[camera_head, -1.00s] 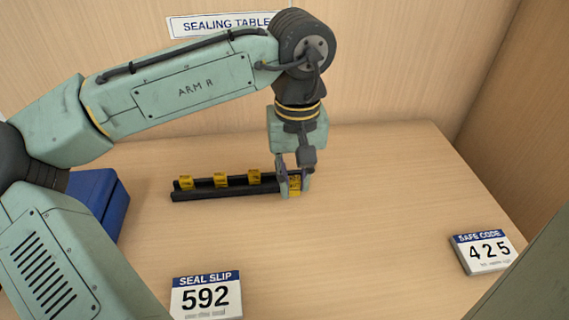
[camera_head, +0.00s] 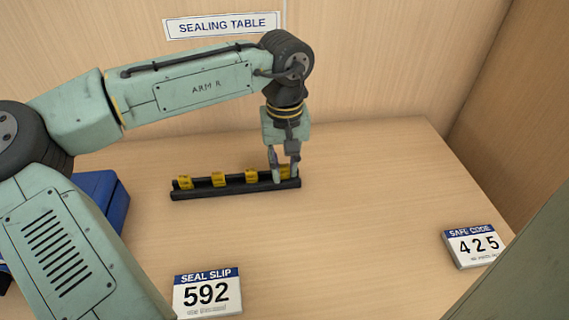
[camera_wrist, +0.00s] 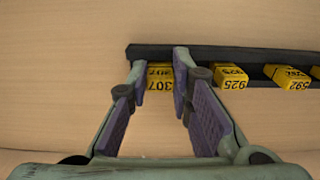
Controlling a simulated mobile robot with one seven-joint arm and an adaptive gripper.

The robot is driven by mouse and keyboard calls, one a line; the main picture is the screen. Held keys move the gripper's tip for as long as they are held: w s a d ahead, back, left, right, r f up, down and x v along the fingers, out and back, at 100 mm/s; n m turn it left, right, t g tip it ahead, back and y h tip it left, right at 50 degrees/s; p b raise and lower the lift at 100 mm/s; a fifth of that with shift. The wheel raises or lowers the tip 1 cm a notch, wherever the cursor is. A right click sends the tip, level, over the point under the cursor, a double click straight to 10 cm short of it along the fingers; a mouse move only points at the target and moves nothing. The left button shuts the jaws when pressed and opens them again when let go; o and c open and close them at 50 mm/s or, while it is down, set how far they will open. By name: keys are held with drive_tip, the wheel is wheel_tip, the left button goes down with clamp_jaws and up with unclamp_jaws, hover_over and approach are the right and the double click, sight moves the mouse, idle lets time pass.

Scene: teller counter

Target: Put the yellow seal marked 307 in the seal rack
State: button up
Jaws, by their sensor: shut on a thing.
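The yellow seal marked 307 (camera_wrist: 159,80) is between the fingers of my gripper (camera_wrist: 160,64) in the wrist view, and the gripper is shut on it. In the head view the seal (camera_head: 285,170) is partly hidden by my gripper (camera_head: 284,178). The seal rack (camera_head: 235,190) is a long dark bar on the table, also seen across the top of the wrist view (camera_wrist: 148,51). The held seal is at the rack's right end in the head view, in line with the other seals. Whether it rests fully in the rack I cannot tell.
Several other yellow seals stand in the rack, the nearest marked 925 (camera_wrist: 230,77). A blue box (camera_head: 104,196) is at the left. Table space right of the rack is clear.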

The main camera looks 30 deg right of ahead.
sight(285, 168)
drive_tip(key=shift+f, duration=0.15)
drive_tip(key=o, duration=0.8)
drive_tip(key=shift+c, duration=0.2)
wheel_tip(285, 168, up, 12)
drive_tip(key=shift+r, duration=0.2)
